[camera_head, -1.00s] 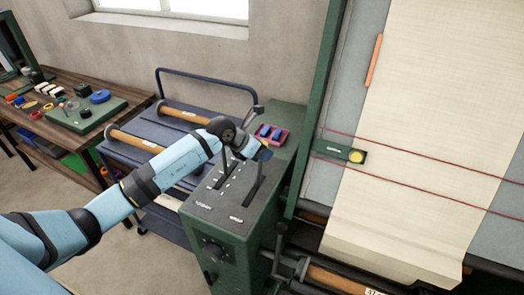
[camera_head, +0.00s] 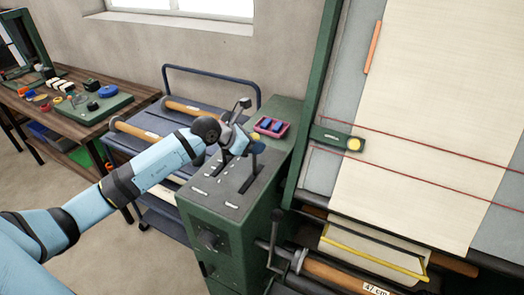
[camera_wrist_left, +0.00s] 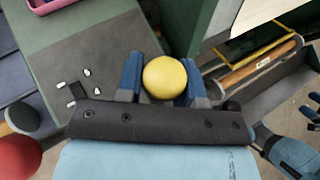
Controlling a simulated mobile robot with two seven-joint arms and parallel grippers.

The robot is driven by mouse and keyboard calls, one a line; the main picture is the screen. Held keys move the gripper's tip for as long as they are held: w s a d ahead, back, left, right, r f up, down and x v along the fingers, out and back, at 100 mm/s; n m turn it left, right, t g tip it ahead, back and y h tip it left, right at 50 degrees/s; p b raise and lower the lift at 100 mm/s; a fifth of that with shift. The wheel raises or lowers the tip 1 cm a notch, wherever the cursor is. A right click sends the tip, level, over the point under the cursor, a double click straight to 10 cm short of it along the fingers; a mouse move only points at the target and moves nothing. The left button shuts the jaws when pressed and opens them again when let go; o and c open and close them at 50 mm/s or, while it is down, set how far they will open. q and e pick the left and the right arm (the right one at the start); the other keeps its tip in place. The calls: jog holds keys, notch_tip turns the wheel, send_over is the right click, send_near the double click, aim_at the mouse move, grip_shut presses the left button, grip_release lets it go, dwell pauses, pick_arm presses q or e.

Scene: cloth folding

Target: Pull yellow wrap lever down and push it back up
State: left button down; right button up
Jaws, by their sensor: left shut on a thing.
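The yellow wrap lever's round yellow knob (camera_wrist_left: 165,78) sits between the two blue fingers of my left gripper (camera_wrist_left: 161,80) in the left wrist view. The gripper is shut on it. In the head view my left gripper (camera_head: 252,146) is over the back part of the green lever console (camera_head: 232,222), and a bit of the yellow knob (camera_head: 256,136) shows beside it. A long dark slot (camera_head: 250,180) runs along the console top. My right gripper (camera_wrist_left: 309,108) shows only partly at the right edge of the wrist view.
A pink tray (camera_head: 271,128) with blue pieces sits behind the gripper. The large cloth frame (camera_head: 315,100) stands right of the console, a cart (camera_head: 190,82) left.

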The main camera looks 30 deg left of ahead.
notch_tip(320, 180, down, 6)
jog(key=b, duration=0.5)
jog(key=shift+d, duration=0.1)
jog(key=shift+s+f+b, duration=0.25)
jog(key=shift+f+b, duration=0.25)
jog(key=shift+b, duration=0.05)
pick_arm(q)
jog(key=s+f+m+t, duration=0.1)
jog(key=s+t, duration=0.2)
jog(key=s, duration=0.3)
jog(key=shift+s+d+f, duration=0.15)
jog(key=shift+s+f, duration=0.05)
pick_arm(e)
jog(key=shift+s+r, duration=0.1)
jog(key=shift+r, duration=0.15)
jog(key=shift+f, duration=0.1)
pick_arm(q)
jog(key=c, duration=0.8)
grip_release()
pick_arm(e)
jog(key=shift+f+b, duration=0.6)
jog(key=shift+b, duration=0.45)
pick_arm(q)
jog(key=shift+v, duration=6.95)
pick_arm(e)
jog(key=shift+r, duration=0.1)
